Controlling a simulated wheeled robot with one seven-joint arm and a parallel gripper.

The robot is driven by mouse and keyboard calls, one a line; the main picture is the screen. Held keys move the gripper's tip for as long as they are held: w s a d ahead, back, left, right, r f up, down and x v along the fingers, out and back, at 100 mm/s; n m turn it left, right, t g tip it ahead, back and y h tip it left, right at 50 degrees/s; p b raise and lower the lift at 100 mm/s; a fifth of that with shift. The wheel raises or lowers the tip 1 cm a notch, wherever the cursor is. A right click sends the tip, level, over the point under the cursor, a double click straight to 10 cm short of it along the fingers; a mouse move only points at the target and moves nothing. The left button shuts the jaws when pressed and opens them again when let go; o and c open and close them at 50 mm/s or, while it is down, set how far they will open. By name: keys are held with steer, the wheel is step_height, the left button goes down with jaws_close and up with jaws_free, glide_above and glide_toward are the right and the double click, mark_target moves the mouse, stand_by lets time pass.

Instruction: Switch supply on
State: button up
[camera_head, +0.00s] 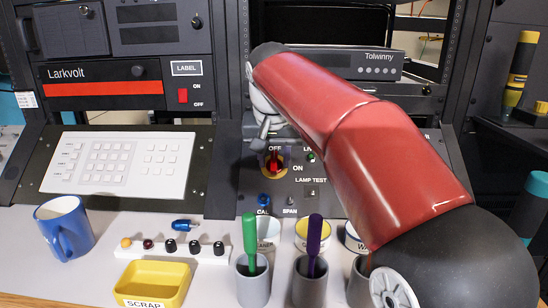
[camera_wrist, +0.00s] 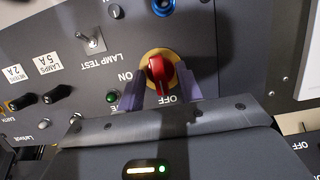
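A red rotary knob (camera_head: 274,163) on a yellow disc is on the sloped console panel, with OFF above it and ON at its lower right. It also shows in the wrist view (camera_wrist: 160,72), turned upside down, where its white mark points towards OFF. No word "supply" can be read beside it. My gripper (camera_wrist: 160,88) is open, with one finger on each side of the knob. I cannot tell whether the fingers touch it. In the head view my gripper is mostly hidden behind my red arm.
A green lamp (camera_wrist: 113,97) and the LAMP TEST toggle (camera_wrist: 91,41) are near the knob. A red rocker switch (camera_head: 183,96) is on the Larkvolt unit.

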jaws_close()
stand_by(0.3)
steer(key=m+y, duration=0.1)
steer(key=m, duration=0.2)
steer(key=shift+d+m, duration=0.15)
steer(key=shift+m, duration=0.15)
steer(key=m+y, duration=0.1)
steer(key=m, duration=0.3)
steer(key=shift+d+t, duration=0.1)
steer(key=shift+t, duration=0.3)
steer(key=m+t+y+b, duration=0.1)
steer(key=m, duration=0.3)
steer(key=shift+s+f, duration=0.1)
steer(key=shift+s, duration=0.05)
steer(key=m+t+b, duration=0.1)
steer(key=m, duration=0.4)
steer(key=shift+m, duration=0.3)
